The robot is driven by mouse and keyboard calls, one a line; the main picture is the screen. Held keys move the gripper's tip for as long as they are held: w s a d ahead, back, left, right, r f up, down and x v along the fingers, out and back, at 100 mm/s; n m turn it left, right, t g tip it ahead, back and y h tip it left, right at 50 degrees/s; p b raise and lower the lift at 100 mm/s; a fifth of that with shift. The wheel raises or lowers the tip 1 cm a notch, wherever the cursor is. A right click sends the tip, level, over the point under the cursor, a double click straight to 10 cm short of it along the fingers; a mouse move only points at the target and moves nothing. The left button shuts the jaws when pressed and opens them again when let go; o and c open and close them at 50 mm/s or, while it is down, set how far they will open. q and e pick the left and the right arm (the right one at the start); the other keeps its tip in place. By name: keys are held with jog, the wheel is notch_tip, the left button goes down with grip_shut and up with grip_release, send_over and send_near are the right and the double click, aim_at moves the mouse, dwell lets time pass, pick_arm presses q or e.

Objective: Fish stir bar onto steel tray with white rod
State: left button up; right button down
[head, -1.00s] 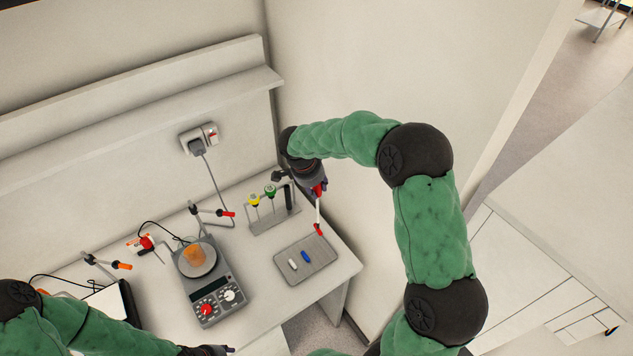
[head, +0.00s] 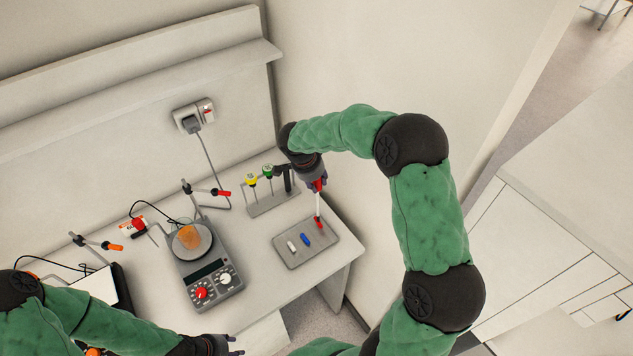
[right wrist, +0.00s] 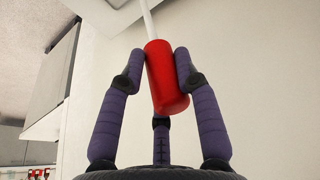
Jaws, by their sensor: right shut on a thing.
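My right gripper (head: 317,184) is shut on the red grip (right wrist: 166,80) of a white rod (head: 319,204). The rod hangs down and has a red lower end. That end is over the far right part of the grey steel tray (head: 318,249); I cannot tell if it touches. A white bar (head: 292,247) and a blue bar (head: 305,239) lie on the tray. A vessel with orange contents (head: 189,237) stands on the stirrer plate; no bar shows inside it. My left gripper (head: 236,346) is at the bottom edge, away from these things; its opening is unclear.
A rack (head: 272,203) with yellow- and green-topped pieces stands behind the tray, and a clamp stand (head: 205,190) behind the stirrer. Bare bench lies between stirrer and tray.

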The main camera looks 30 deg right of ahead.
jog(key=shift+f+b, duration=1.1)
jog(key=shift+b, duration=0.35)
dwell(0.7)
jog(key=shift+r, duration=0.15)
jog(key=shift+r+p, duration=1.2)
jog(key=shift+r, duration=3.2)
